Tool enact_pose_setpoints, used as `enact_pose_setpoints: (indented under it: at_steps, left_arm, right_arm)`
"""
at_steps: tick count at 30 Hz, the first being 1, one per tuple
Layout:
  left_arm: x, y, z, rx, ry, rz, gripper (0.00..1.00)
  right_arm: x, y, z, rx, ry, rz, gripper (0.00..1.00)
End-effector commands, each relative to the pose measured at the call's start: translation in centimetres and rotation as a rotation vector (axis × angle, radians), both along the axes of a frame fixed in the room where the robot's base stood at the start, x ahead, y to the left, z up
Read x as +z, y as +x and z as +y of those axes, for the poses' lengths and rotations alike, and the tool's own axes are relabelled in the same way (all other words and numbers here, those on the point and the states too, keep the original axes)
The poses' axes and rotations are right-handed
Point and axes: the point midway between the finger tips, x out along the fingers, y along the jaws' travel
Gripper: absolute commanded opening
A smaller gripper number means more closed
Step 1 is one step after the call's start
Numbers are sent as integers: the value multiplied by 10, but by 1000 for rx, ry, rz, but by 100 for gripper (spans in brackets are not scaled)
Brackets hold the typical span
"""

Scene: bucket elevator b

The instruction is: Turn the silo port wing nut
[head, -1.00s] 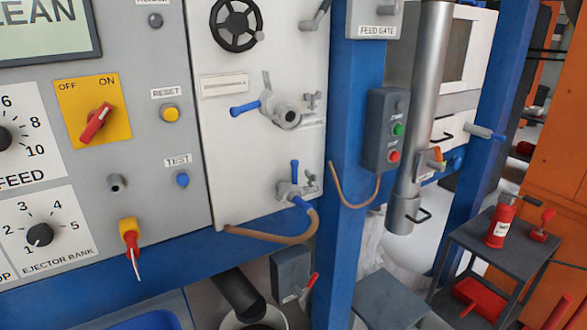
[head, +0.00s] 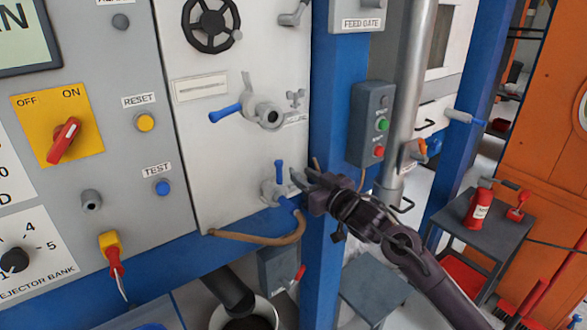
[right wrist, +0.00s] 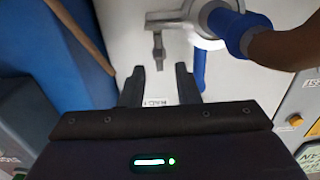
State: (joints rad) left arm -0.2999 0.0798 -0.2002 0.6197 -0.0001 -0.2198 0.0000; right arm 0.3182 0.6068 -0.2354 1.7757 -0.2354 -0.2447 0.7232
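A small grey wing nut (right wrist: 158,45) on the white panel shows in the right wrist view, just beyond my fingertips and roughly in line with the gap between them. My right gripper (head: 302,179) is open and empty in front of the lower port (head: 272,190); in the right wrist view its two fingers (right wrist: 160,75) stand apart with a small label (right wrist: 158,101) behind the gap. No contact with the nut shows. In the head view my gripper covers this lower nut. Another wing nut (head: 295,98) sits beside the upper port (head: 268,114). The labels are too small to read surely.
A brown hose (head: 262,238) hangs from the lower port, close to my gripper. The blue post (head: 325,255) and a start/stop box (head: 371,123) stand right of the panel. A blue valve handle (head: 279,170) is left of my fingers.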

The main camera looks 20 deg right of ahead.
Motion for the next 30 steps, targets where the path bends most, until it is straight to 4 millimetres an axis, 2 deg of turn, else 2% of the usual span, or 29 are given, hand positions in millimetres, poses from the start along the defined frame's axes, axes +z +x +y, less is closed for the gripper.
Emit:
enact_pose_setpoints:
  at_steps: [3,7,18,25,30]
  left_arm:
    - [5,0,0,0,0,0,36]
    - [7,0,0,0,0,0,36]
    - [7,0,0,0,0,0,36]
    - [7,1,0,0,-1,0,36]
    - [7,1,0,0,0,-1,36]
  right_arm:
    - [2,19,8,1,0,-1,29]
    - [1,32,12,0,-1,1,29]
    - [-1,39,14,0,-3,1,29]
    - [-1,39,14,-1,-3,1,0]
    - [-1,39,14,0,-3,1,0]
